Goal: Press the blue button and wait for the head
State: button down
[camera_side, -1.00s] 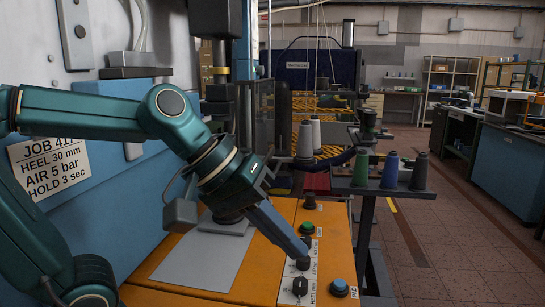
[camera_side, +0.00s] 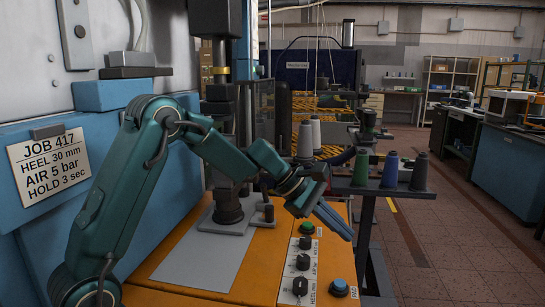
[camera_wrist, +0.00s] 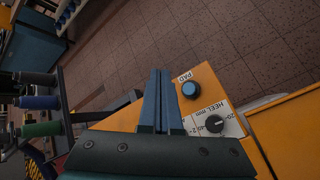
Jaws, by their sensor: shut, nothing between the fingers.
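The blue button (camera_side: 339,287), labelled PAD, sits at the front right corner of the orange panel (camera_side: 262,268). It also shows in the wrist view (camera_wrist: 190,90), just right of my fingertips. My gripper (camera_side: 346,234) is shut and empty, held above the panel's right edge, behind and above the button and apart from it. Its two blue fingers lie together in the wrist view (camera_wrist: 161,72). A dark press head (camera_side: 220,93) hangs on the machine column, clear above a dark round post (camera_side: 228,206) on a grey plate.
Black knobs (camera_side: 300,286) and a green button (camera_side: 307,228) line the panel left of and behind the blue button. A rack with thread cones (camera_side: 390,170) stands close behind my gripper. A sign (camera_side: 49,166) reads heel 30 mm, air 5 bar, hold 3 sec.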

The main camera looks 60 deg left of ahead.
aim_at(334, 281)
jog(key=shift+a+f, duration=0.15)
jog(key=shift+f, duration=0.05)
jog(key=shift+f, duration=4.4)
jog(key=shift+f, duration=0.1)
jog(key=shift+f, duration=0.3)
jog(key=shift+f, duration=0.5)
jog(key=shift+r, duration=0.1)
jog(key=shift+s+r, duration=0.1)
jog(key=shift+r, duration=0.7)
